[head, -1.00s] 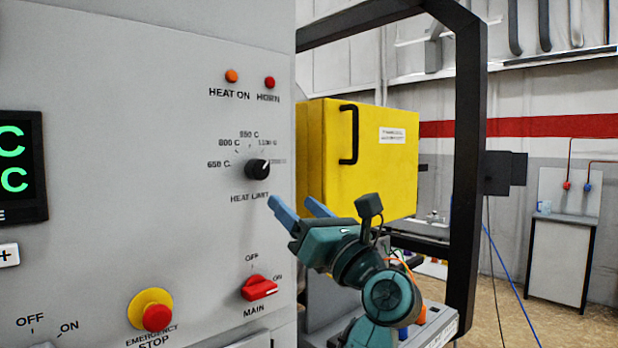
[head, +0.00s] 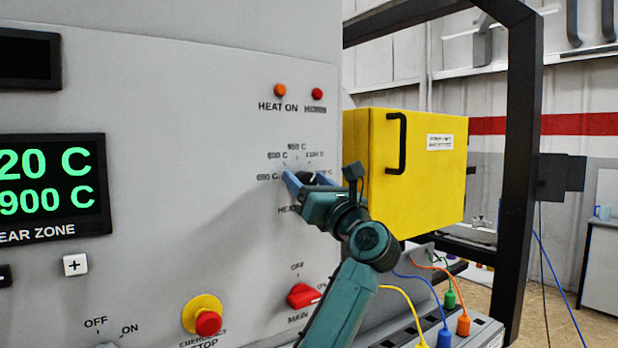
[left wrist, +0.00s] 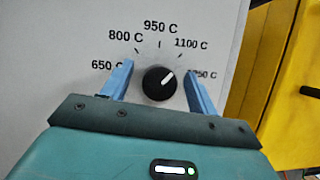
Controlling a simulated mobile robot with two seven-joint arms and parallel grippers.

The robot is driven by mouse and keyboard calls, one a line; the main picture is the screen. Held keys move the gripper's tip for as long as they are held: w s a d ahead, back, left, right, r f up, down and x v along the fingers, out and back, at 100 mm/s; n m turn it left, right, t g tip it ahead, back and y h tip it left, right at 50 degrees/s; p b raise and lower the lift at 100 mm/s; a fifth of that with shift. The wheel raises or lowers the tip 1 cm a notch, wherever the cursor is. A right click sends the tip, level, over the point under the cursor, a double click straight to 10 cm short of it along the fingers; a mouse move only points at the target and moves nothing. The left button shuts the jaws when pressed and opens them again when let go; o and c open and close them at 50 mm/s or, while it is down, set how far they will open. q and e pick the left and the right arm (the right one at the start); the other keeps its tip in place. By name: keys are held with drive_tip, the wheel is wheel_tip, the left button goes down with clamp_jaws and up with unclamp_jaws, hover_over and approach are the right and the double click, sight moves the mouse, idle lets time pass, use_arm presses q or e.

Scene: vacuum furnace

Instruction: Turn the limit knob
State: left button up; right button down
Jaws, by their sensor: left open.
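The limit knob (left wrist: 158,84) is a round black dial with a white pointer line, on the grey panel. In the left wrist view its pointer aims to the upper right, toward the 1100 C side of the scale. My left gripper (head: 309,180) is at the knob, with its blue fingers open, one on each side. In the left wrist view gaps show between the knob and both fingers. In the head view the knob (head: 306,177) is partly hidden by the gripper. My right gripper is not in view.
A red MAIN switch (head: 303,296) and a yellow-and-red emergency stop (head: 207,321) sit below the knob. Two indicator lamps are above. A yellow box (head: 430,175) stands to the right, beside a black frame post (head: 523,170). Coloured cables run below the box.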

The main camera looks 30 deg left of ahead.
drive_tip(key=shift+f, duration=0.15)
use_arm(q)
drive_tip(key=shift+c, duration=1.3)
drive_tip(key=c, duration=0.7)
drive_tip(key=shift+f+n+b, duration=0.15)
drive_tip(key=shift+n+b, duration=0.45)
drive_tip(key=shift+b, duration=0.15)
drive_tip(key=shift+f+n+g+y+b, duration=0.1)
drive_tip(key=shift+n+g+y+b, duration=0.2)
drive_tip(key=shift+n+g+b, duration=0.9)
drive_tip(key=shift+n+b, duration=0.45)
drive_tip(key=shift+n, duration=0.35)
drive_tip(key=n+g+b, duration=0.1)
drive_tip(key=n, duration=0.2)
drive_tip(key=shift+g+y, duration=0.3)
drive_tip(key=shift+r+n+g+b, duration=0.15)
drive_tip(key=shift+n+g, duration=0.25)
drive_tip(key=shift+n, duration=0.4)
drive_tip(key=shift+r+n+g+b, duration=0.1)
drive_tip(key=shift+n+g+b, duration=0.25)
drive_tip(key=shift+n, duration=0.45)
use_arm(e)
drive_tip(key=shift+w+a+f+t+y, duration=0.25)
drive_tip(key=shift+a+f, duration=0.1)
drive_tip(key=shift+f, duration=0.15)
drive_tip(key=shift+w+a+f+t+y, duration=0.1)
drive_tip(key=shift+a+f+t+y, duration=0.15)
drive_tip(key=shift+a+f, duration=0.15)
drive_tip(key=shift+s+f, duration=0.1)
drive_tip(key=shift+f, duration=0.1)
